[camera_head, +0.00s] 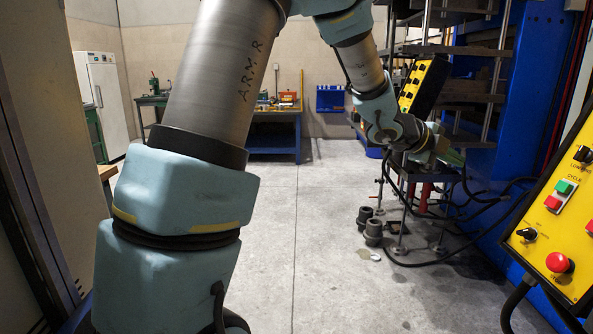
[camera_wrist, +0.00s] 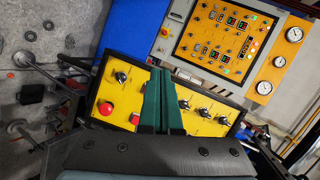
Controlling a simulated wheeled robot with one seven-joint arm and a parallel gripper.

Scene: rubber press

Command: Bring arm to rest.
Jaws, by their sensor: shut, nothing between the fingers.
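My arm crosses the head view from the lower left, over the top, and down to the right. My gripper (camera_head: 452,157) is at its far end, partly hidden by the wrist, beside the press stand. In the wrist view the two green fingers of my gripper (camera_wrist: 163,100) lie close together, shut and empty. Behind them is a yellow control box (camera_wrist: 205,115) with black knobs and a red button. I cannot tell whether the fingers touch it.
A yellow control panel (camera_head: 553,205) stands close at the right, by the blue press frame (camera_head: 535,95). Cables and grey cylindrical parts (camera_head: 373,230) lie on the floor below my gripper. A workbench (camera_head: 273,135) and white cabinet (camera_head: 104,95) stand behind. The middle floor is clear.

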